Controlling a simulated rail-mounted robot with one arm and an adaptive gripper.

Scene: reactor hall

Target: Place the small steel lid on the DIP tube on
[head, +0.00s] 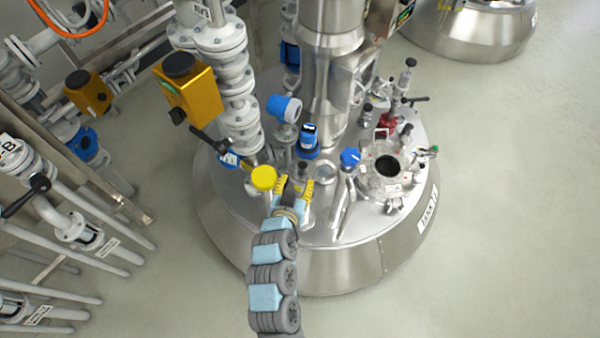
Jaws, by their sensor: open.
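My gripper (295,186) has yellow fingertips and is open. It reaches over the front of the steel reactor top, in front of a short upright fitting with a dark top (302,167). The fitting appears close to the fingertips or between them; I cannot tell whether they touch it. I cannot clearly single out the small steel lid or the DIP tube at this size. My fingers hide part of the fittings there.
A post with a yellow cap (263,178) stands just left of my gripper. A blue-topped fitting (308,142) is behind it. A round port with a dark opening (387,166) is at right. White valves and pipes (235,85) crowd the left; the right floor is clear.

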